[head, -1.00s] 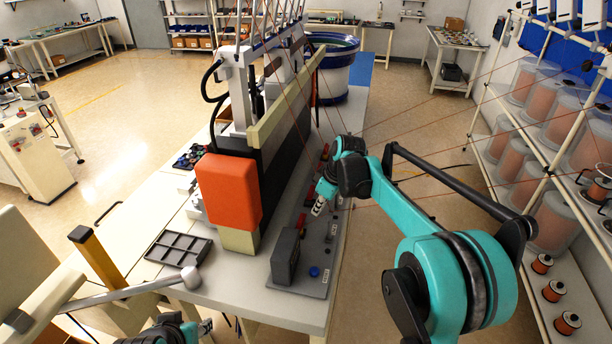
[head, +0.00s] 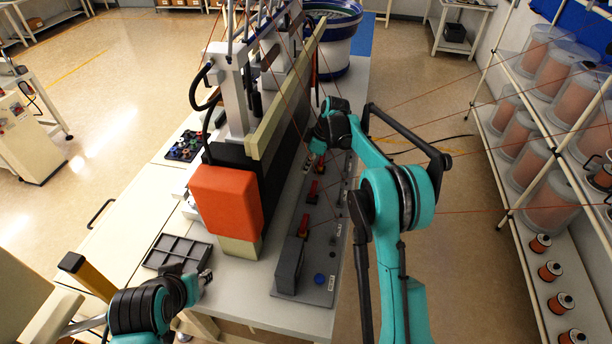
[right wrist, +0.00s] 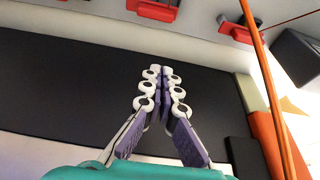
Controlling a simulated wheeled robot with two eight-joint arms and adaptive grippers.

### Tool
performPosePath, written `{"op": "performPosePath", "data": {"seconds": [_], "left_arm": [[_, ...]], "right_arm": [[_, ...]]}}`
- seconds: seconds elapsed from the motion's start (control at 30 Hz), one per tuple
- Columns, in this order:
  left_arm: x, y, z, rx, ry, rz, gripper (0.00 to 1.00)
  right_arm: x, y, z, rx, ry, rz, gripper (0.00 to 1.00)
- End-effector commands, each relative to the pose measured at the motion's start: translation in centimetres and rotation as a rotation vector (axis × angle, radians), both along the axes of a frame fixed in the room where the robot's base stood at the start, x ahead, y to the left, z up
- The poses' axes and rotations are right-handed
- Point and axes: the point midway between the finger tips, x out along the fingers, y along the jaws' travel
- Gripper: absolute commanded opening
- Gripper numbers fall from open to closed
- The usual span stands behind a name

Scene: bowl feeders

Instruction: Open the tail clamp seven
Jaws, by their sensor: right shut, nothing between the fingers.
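Red clamp levers stand in a row on the grey strip beside the machine; a near one (head: 304,226) and a middle one (head: 313,191) show in the head view. The number labels are too small to read, so I cannot tell which is clamp seven. My right gripper (head: 319,166) is over the row, partly hidden by its own wrist. In the right wrist view its fingers (right wrist: 161,72) are shut and empty, apart from the red clamps (right wrist: 157,11) and (right wrist: 236,32) at the top. My left gripper (head: 205,279) is at the lower left, its jaws unclear.
An orange block (head: 226,200) and dark machine body border the clamp row on the left. A dark box (head: 288,265) and blue button (head: 319,279) are at the strip's near end. Thin orange wires cross the area from the spool rack (head: 510,190). A grey tray (head: 178,252) lies left.

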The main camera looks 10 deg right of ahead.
Motion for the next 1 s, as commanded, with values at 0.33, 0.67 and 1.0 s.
{"op": "performPosePath", "data": {"seconds": [0.33,0.67,1.0], "left_arm": [[0.0,0.0,0.0,0.0,0.0,0.0,0.4],[0.0,0.0,0.0,0.0,0.0,0.0,0.4],[0.0,0.0,0.3,0.0,0.0,0.0,0.4]], "right_arm": [[0.0,0.0,-0.2,0.0,0.0,0.0,0.0],[0.7,1.5,-4.7,0.0,0.0,0.001,0.0],[0.7,1.5,-9.4,0.0,-0.001,-0.004,0.0]]}}
